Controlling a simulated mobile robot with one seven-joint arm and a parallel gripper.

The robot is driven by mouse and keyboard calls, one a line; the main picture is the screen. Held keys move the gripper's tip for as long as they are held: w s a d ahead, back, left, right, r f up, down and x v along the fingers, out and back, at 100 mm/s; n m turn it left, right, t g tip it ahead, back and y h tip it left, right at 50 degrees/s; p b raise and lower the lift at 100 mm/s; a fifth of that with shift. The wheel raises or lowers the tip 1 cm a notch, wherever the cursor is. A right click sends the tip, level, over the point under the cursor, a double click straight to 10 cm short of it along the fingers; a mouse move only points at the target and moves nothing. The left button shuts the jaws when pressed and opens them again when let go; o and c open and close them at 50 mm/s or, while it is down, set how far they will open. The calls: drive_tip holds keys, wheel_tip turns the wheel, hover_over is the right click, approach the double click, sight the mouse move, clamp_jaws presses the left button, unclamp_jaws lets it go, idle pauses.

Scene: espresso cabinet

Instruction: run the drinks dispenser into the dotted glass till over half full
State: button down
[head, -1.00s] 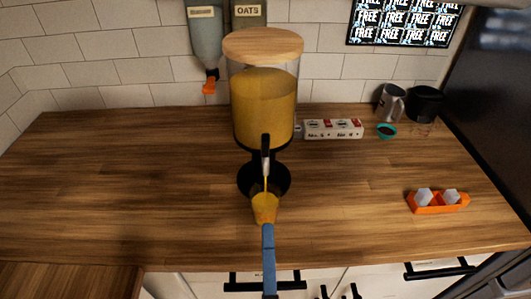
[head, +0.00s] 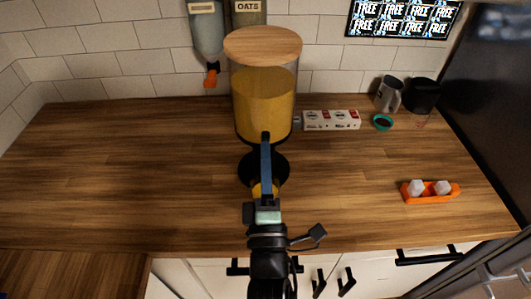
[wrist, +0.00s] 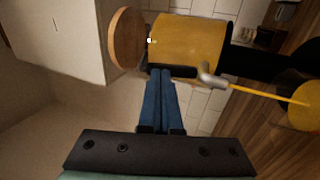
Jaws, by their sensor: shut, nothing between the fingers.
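The drinks dispenser (head: 264,100) stands on the counter, a clear tank of yellow-orange drink with a round wooden lid and black base. In the wrist view its tap (wrist: 211,77) lets out a yellow stream that runs into the dotted glass (wrist: 304,112), which looks yellow; its dots and exact level cannot be made out. In the head view my gripper hides the tap and most of the glass (head: 258,189). My gripper (head: 266,141) is shut and empty, its blue fingers before the dispenser. In the wrist view the fingertips (wrist: 160,73) are beside the tap; contact is unclear.
A teal bowl (head: 382,123), a metal jug (head: 388,95) and a black mug stand at the back right. An orange tray (head: 430,197) holds white pieces. The counter's left side is clear.

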drive_tip(key=shift+r, duration=0.1)
drive_tip(key=r+g+p, duration=0.1)
drive_tip(key=p, duration=0.4)
drive_tip(key=w+g+p, duration=0.1)
drive_tip(key=p, duration=0.4)
drive_tip(key=shift+r+g, duration=0.3)
drive_tip(key=shift+r, duration=0.05)
drive_tip(key=shift+p, duration=0.35)
drive_tip(key=shift+w, duration=0.35)
drive_tip(key=shift+s+f, duration=0.1)
